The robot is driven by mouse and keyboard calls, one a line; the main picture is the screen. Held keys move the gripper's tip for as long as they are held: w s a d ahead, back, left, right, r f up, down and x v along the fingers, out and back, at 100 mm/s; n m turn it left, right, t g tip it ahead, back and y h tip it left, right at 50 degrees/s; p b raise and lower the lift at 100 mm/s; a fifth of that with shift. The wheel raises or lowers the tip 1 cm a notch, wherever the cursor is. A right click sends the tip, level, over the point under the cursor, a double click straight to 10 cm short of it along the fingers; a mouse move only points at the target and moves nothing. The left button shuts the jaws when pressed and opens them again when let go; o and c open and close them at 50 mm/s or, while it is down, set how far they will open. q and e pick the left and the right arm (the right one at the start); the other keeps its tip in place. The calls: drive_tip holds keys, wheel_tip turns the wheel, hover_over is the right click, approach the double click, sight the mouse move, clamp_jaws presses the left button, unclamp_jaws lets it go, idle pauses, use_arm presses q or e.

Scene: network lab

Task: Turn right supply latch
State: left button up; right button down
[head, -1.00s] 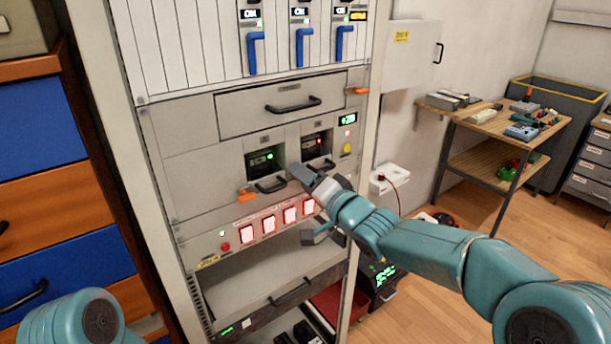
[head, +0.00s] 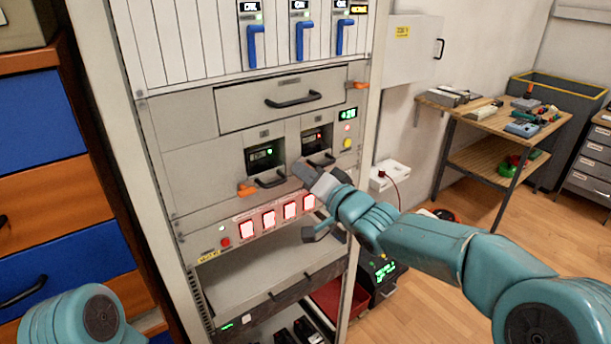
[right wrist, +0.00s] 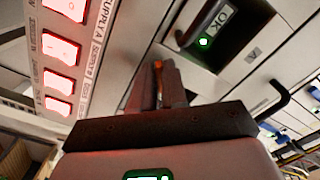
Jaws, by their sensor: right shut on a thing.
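The right supply (head: 316,137) is the rack module with a red light. My right gripper (head: 303,172) is at its lower left corner and hides the latch there in the head view. In the right wrist view the right gripper (right wrist: 162,78) is shut on a narrow orange piece, the right supply latch (right wrist: 158,90). The latch's angle is hard to tell. The left supply (head: 264,157) shows a green light and has its own orange latch (head: 247,190) at its lower left. My left gripper is out of view; only part of that arm shows.
Red-lit switches (head: 268,219) sit in a row just below the gripper. A drawer (head: 281,103) with a black handle is above the supplies, and an open shelf (head: 255,278) is below. A workbench (head: 487,122) with tools stands to the right.

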drive_tip(key=n+b, duration=0.6)
drive_tip(key=n, duration=1)
drive_tip(key=shift+n, duration=0.4)
drive_tip(key=shift+f, duration=0.35)
drive_tip(key=c, duration=0.9)
unclamp_jaws()
drive_tip(key=shift+d, duration=0.15)
drive_tip(key=shift+r, duration=0.2)
drive_tip(key=shift+w+r, duration=0.1)
